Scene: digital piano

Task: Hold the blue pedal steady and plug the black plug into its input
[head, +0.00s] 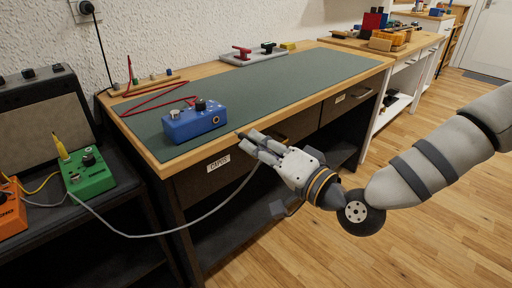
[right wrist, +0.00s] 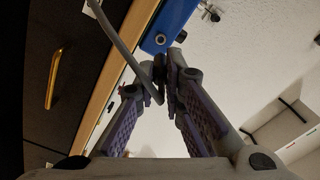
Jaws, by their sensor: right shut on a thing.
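The blue pedal (head: 195,122) sits on the green mat near the front edge of the workbench, with a black knob on top. Its round input (right wrist: 160,39) shows on the side facing my right gripper. My right gripper (head: 247,140) is just right of the pedal, beyond the bench's front edge, and is shut on the black plug (right wrist: 158,66). The plug's tip points toward the pedal, close to the input; I cannot tell whether they touch. A grey cable (head: 170,233) hangs from the plug to the green pedal. My left gripper is not in view, and nothing is seen holding the blue pedal.
The green pedal (head: 88,172) and an orange pedal (head: 10,208) stand on a dark stand at left. A red cable (head: 160,102) lies on the mat (head: 270,83) behind the blue pedal. The mat's right part is clear.

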